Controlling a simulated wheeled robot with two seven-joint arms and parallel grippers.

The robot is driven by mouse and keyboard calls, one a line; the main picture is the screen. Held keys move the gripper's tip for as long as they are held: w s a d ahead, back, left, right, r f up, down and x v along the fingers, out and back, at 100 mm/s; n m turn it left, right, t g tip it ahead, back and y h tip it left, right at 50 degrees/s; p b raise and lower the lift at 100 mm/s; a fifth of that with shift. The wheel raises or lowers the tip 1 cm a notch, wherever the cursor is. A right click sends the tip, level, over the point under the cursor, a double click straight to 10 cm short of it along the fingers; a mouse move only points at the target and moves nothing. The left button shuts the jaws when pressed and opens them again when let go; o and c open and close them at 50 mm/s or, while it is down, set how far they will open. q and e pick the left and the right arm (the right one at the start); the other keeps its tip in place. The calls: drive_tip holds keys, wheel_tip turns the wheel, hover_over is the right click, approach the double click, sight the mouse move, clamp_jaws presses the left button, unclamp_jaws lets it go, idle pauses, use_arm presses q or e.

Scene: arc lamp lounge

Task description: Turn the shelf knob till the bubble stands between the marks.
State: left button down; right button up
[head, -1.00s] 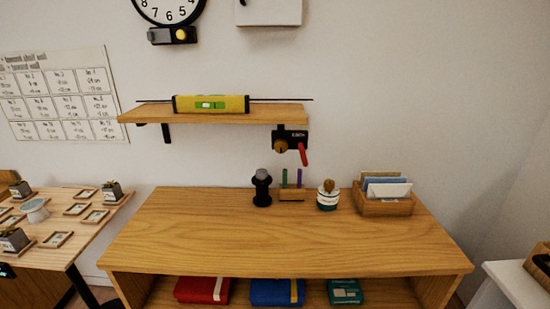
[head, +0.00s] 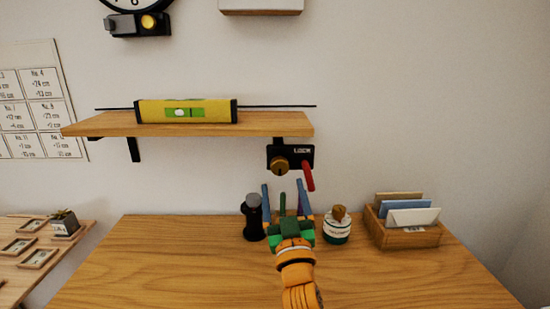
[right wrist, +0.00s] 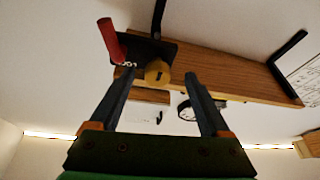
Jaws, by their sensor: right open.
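The wooden shelf (head: 100,124) on the wall bears a yellow spirit level (head: 152,112). Its pale bubble (head: 179,113) shows left of a dark mark in the green window; the other mark is too small to tell. The round brass shelf knob (head: 280,165) sits on a black plate under the shelf's right end; it also shows in the right wrist view (right wrist: 157,72). My right gripper (head: 284,188) is open and empty, below the knob. In the right wrist view its fingertips (right wrist: 160,76) appear either side of the knob, apart from it. My left gripper is out of view.
A red lever (head: 308,177) hangs from the plate marked LOCK (head: 303,151), close right of the knob. Below, a black cylinder (head: 254,220), a striped jar (head: 337,228) and a card box (head: 405,235) stand on the wooden cabinet top (head: 180,260).

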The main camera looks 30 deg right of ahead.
sight(280, 169)
drive_tip(key=w+r, duration=0.1)
drive_tip(key=w+r+p, duration=0.1)
drive_tip(key=d+r, duration=0.1)
drive_tip(key=r, duration=0.1)
drive_tip(key=shift+w+r, duration=0.1)
drive_tip(key=shift+w, duration=0.3)
drive_tip(key=shift+w+d+p, duration=0.3)
drive_tip(key=shift+w+d, duration=0.25)
drive_tip(key=shift+w, duration=0.3)
drive_tip(key=shift+w+f, duration=0.15)
drive_tip(key=shift+f, duration=0.05)
drive_tip(key=shift+s+a+r, duration=0.1)
drive_tip(key=shift+s+r, duration=0.05)
drive_tip(key=shift+s, duration=0.1)
drive_tip(key=c, duration=0.6)
clamp_jaws()
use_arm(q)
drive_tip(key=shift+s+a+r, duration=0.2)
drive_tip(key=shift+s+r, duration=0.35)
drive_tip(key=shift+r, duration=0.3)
